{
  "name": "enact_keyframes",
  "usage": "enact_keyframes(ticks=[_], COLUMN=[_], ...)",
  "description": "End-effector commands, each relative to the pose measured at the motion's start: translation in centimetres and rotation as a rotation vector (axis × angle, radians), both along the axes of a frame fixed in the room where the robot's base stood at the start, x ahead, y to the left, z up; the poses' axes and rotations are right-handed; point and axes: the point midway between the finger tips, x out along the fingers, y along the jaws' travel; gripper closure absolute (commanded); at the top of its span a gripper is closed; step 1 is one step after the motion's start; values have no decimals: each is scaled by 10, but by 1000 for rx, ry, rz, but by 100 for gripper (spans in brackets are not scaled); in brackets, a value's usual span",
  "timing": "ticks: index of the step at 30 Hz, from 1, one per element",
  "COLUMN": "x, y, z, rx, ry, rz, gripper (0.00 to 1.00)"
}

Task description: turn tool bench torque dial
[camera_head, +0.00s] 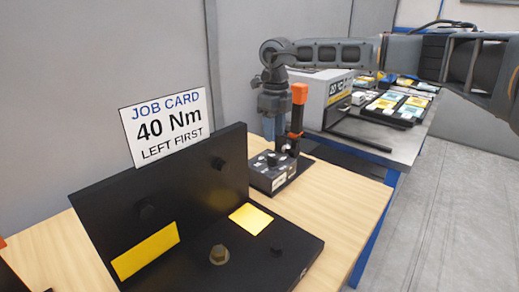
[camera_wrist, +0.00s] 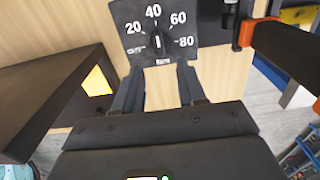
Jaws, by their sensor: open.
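The torque dial (camera_wrist: 157,42) is a round black knob with a white mark on a dark plate. The plate carries the numbers 20, 40, 60 and 80. The mark points up in the wrist view, roughly at 40. In the head view the dial's box (camera_head: 262,180) sits on the wooden bench. My gripper (camera_wrist: 160,70) is open and empty, its two fingers apart on either side just below the knob in the wrist view. In the head view my gripper (camera_head: 269,138) hangs pointing down above the box. I cannot tell whether it touches the knob.
A tool with an orange handle (camera_head: 297,112) stands upright close beside my gripper. A black L-shaped fixture (camera_head: 160,200) with yellow patches and a bolt (camera_head: 219,254) is nearby. The job card (camera_head: 165,125) reads 40 Nm, left first. A second bench (camera_head: 400,145) stands behind.

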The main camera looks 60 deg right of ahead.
Motion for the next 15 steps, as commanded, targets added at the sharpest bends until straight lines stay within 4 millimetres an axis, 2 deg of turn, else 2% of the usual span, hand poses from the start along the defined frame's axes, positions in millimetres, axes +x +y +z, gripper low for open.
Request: enact_keyframes(ticks=[5, 15], x=[-1, 0], y=[0, 0], z=[-16, -65], rx=[2, 2], ry=[1, 1], rz=[-1, 0], gripper=[60, 60])
